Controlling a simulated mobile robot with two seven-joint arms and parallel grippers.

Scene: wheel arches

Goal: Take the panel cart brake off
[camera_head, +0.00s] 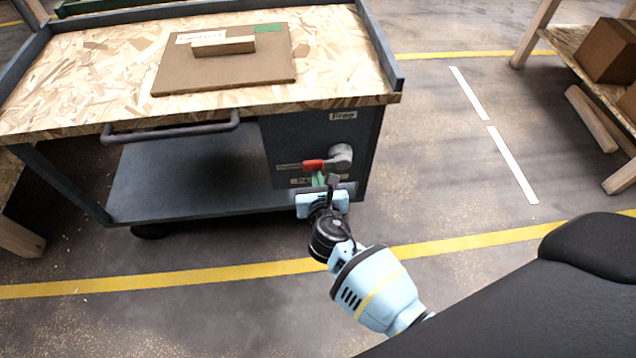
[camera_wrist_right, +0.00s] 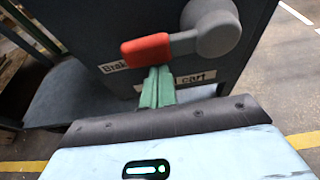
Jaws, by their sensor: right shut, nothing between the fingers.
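The panel cart (camera_head: 190,192) is dark grey with a wood-chip top. Its brake lever (camera_head: 314,165) has a red grip and points left from a round grey hub (camera_head: 340,156). The lever also shows in the wrist view (camera_wrist_right: 146,50). A "Free" label is above the hub; a label at the lever's left end is partly covered and seems to begin "Brak". My right gripper (camera_head: 318,180) is shut and empty, its green fingers (camera_wrist_right: 157,87) just below the red grip. I cannot tell whether they touch it. My left gripper is not in view.
A brown board (camera_head: 225,70) with a wooden block (camera_head: 223,46) lies on the cart top. A bar handle (camera_head: 170,131) runs along the cart's front edge. A wooden rack with boxes (camera_head: 608,50) stands at the right. The floor between is clear, with yellow and white lines.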

